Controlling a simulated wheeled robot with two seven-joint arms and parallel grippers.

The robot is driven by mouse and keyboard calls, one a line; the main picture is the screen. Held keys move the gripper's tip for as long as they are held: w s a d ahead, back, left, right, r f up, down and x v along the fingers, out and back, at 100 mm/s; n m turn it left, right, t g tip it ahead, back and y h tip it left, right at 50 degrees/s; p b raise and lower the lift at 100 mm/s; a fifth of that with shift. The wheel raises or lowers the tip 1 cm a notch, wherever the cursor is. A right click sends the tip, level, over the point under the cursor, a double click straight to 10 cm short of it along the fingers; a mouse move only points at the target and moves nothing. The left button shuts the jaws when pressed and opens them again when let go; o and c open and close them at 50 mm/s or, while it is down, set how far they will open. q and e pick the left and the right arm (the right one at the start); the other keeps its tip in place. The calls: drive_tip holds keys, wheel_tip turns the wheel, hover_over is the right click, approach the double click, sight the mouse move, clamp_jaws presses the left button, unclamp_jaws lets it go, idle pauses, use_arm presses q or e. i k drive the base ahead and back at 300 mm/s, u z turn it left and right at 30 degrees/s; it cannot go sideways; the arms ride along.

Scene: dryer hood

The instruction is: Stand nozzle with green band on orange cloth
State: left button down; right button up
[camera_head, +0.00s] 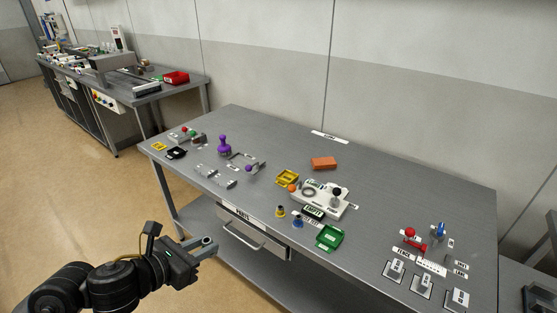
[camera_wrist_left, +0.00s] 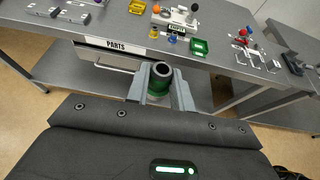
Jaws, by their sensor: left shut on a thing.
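My left gripper (camera_head: 204,246) is shut on the nozzle with the green band, in front of the table's front edge and apart from the table. In the left wrist view the nozzle (camera_wrist_left: 160,73) is a dark hollow cylinder, open end up, with green lower down between the fingers (camera_wrist_left: 158,90). My right gripper is not in view.
A nozzle with yellow (camera_head: 280,211) and one with blue (camera_head: 298,221) stand near the front edge. A green tray (camera_head: 330,237), a yellow tray (camera_head: 287,177) and a white device (camera_head: 320,198) are close by. The table behind the cloth is mostly clear. A drawer (camera_head: 252,232) hangs below.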

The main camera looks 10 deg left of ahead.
sight(324, 161)
drive_tip(key=u, duration=0.1)
drive_tip(key=i, duration=1.1)
drive_tip(key=z, duration=1.7)
